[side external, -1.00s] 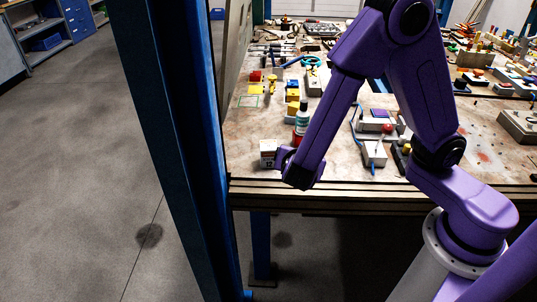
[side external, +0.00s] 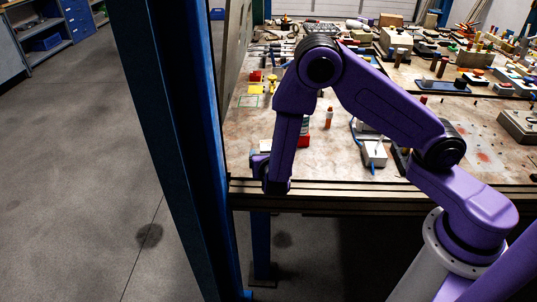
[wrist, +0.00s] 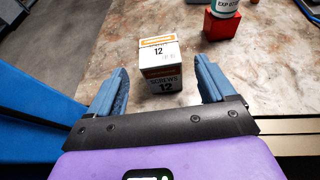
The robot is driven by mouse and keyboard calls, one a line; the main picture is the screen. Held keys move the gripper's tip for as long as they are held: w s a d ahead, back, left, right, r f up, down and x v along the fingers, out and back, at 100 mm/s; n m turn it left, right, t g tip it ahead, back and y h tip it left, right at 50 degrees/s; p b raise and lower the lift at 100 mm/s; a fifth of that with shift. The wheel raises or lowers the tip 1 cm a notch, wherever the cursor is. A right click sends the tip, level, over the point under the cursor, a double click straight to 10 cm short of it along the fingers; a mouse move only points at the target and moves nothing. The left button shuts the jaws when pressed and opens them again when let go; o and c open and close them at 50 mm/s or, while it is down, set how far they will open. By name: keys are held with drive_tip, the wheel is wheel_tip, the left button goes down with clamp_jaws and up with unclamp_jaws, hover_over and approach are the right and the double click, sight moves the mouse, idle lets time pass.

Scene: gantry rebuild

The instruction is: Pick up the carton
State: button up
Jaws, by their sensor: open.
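The carton is a small white and orange box marked "SCREWS 12" (wrist: 160,52), standing on the worn bench top in the wrist view. In the side view only a pale bit of the carton (side external: 265,146) shows above my gripper. My gripper (wrist: 162,66) is open and empty, with one blue finger on each side of the carton's near part. A gap shows between the carton and each finger. In the side view my gripper (side external: 260,165) is low at the bench's front left corner, partly hidden by my arm.
A red block (wrist: 221,25) with a labelled bottle (wrist: 229,6) is right of and behind the carton. A blue post (side external: 172,130) stands left of the bench. The bench's front edge (side external: 350,190) is close. A white box with a blue cable (side external: 374,154) lies to the right.

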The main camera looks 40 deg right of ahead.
sight(268, 148)
drive_tip(key=shift+x, duration=3.75)
drive_tip(key=c, duration=1.1)
